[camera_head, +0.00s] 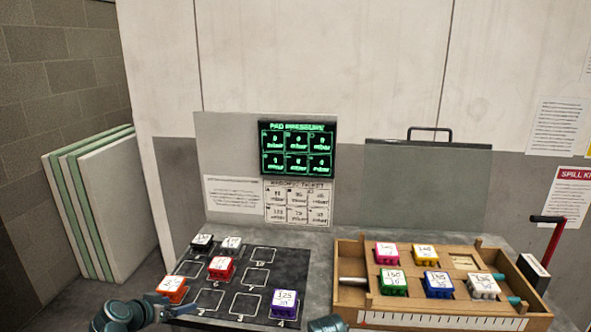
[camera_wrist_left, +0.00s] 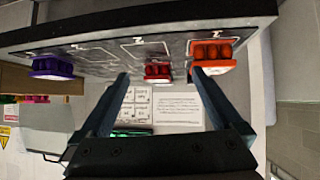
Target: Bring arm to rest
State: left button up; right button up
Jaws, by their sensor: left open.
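My left arm comes in at the bottom left of the head view. Its gripper (camera_head: 172,311) is low in front of the orange block (camera_head: 172,286) at the near left of the dark board (camera_head: 220,298). In the left wrist view, which looks upside down, the open fingers (camera_wrist_left: 163,78) hold nothing. The red block (camera_wrist_left: 158,73) shows beyond the gap between them, and the orange block (camera_wrist_left: 213,58) shows by the right finger. My right gripper is not in view; a teal part, likely of my other arm, shows at the bottom edge of the head view.
The board also carries a black block (camera_head: 202,241), a white block (camera_head: 231,243) and a purple block (camera_head: 285,303); other outlined squares are empty. A wooden tray (camera_head: 430,322) with several coloured blocks stands at right. A pressure display (camera_head: 297,148) is behind.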

pick_arm(q)
jog(key=s+d+f+m+g+p, duration=0.1)
jog(key=s+d+f+g, duration=0.15)
jog(key=d, duration=0.55)
jog(key=s+d+f+g, duration=0.2)
jog(key=s+d+g, duration=0.1)
jog(key=d, duration=0.5)
jog(key=s+d+f+m+g+p, duration=0.1)
jog(key=s+d+f+g, duration=0.15)
jog(key=d, duration=0.65)
jog(key=s+d+g+y, duration=0.2)
jog(key=s+d+y, duration=0.2)
jog(key=s, duration=0.4)
jog(key=shift+s+d+r+g, duration=0.35)
jog(key=shift+d+g, duration=0.05)
jog(key=shift+d, duration=0.2)
